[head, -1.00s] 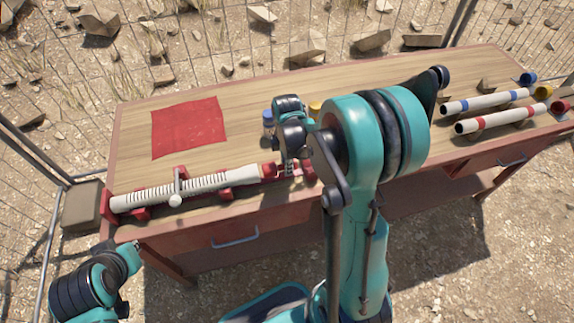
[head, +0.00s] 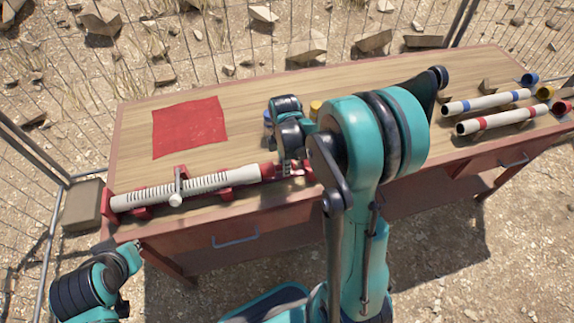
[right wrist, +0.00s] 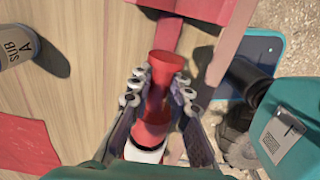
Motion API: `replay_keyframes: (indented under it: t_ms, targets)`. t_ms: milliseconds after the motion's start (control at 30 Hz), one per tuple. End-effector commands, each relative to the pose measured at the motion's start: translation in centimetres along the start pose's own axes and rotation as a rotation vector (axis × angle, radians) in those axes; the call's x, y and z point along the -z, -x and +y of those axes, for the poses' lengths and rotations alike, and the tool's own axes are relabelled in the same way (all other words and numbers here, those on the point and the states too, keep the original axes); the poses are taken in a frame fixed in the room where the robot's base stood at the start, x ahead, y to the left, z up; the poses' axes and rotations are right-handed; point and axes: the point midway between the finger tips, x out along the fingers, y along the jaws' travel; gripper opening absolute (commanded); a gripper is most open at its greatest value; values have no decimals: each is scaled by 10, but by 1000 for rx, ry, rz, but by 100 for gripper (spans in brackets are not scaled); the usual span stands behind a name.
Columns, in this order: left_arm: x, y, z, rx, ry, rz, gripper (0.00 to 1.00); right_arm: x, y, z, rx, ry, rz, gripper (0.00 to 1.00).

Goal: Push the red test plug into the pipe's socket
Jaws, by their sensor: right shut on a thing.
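The red test plug (right wrist: 159,88) is between the fingers of my right gripper (right wrist: 157,92) in the right wrist view, and the gripper is shut on it. The plug's lower end meets a dark ring at the end of the white pipe (right wrist: 143,154), in line with it. How deep it sits in the socket I cannot tell. In the head view the ribbed white pipe (head: 215,184) lies clamped along the bench's front left. My right gripper (head: 289,170) is at the pipe's right end, where the arm partly hides the plug.
A red cloth (head: 190,127) lies on the bench (head: 250,112) behind the pipe. White pipes with blue (head: 486,102) and red bands (head: 508,119) lie on the right.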

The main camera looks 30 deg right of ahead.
Motion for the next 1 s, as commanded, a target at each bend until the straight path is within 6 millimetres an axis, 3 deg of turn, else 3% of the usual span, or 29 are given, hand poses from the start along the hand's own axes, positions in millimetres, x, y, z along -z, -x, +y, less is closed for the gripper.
replay_keyframes:
  t_ms: [1000]
  targets:
    - [-1, -1, 0, 0, 0, 0, 0, 31, 0, 0, 0, 1, 0, 0]
